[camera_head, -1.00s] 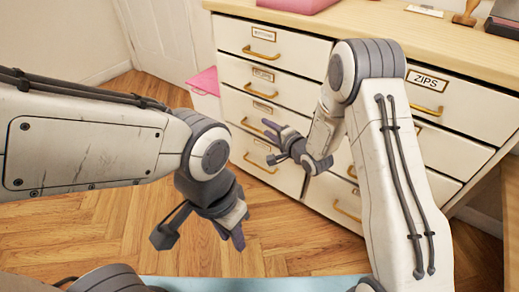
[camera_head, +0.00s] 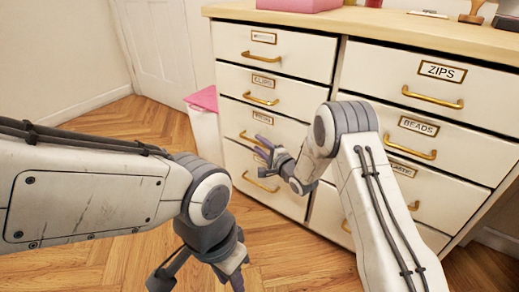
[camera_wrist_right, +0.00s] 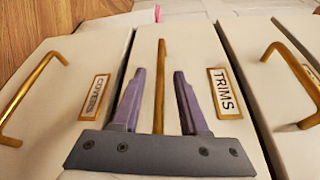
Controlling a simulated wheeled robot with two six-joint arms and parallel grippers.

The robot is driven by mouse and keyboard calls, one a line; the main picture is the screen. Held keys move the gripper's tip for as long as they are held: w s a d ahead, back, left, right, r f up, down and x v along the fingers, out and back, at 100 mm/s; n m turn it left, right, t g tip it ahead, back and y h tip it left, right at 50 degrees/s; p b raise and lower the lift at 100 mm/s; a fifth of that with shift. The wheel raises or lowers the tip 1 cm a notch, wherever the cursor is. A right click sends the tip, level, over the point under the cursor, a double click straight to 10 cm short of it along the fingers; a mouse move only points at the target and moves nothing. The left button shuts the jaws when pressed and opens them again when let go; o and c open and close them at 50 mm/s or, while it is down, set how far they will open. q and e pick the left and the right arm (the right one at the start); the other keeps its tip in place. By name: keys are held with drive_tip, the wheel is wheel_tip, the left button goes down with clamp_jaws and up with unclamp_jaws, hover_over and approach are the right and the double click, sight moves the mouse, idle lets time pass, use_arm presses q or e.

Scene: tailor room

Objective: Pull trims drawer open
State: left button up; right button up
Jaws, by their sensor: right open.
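The trims drawer (camera_wrist_right: 197,55) has a white front and a label reading TRIMS (camera_wrist_right: 226,94). In the head view it is the third drawer down (camera_head: 232,106) in the left column, and it looks shut. Its brass handle (camera_wrist_right: 160,80) runs between the two purple fingers of my right gripper (camera_wrist_right: 157,85) in the wrist view. The handle also shows in the head view (camera_head: 246,137), partly hidden by the gripper (camera_head: 262,148). The right gripper is open, around the handle; contact is unclear. My left gripper (camera_head: 238,278) hangs down over the floor, away from the cabinet.
The COVERS drawer (camera_wrist_right: 60,75) sits directly below. The ZIPS drawer (camera_head: 430,88) and others fill the right column. A white bin with a pink top (camera_head: 204,125) stands left of the cabinet. A pink box (camera_head: 300,4) lies on top. Wooden floor (camera_head: 150,120) is clear in front.

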drive_tip(key=shift+w+a, duration=0.35)
drive_tip(key=shift+w, duration=0.2)
use_arm(q)
drive_tip(key=shift+f, duration=0.3)
use_arm(e)
clamp_jaws()
drive_tip(key=shift+f, duration=0.1)
idle(0.6)
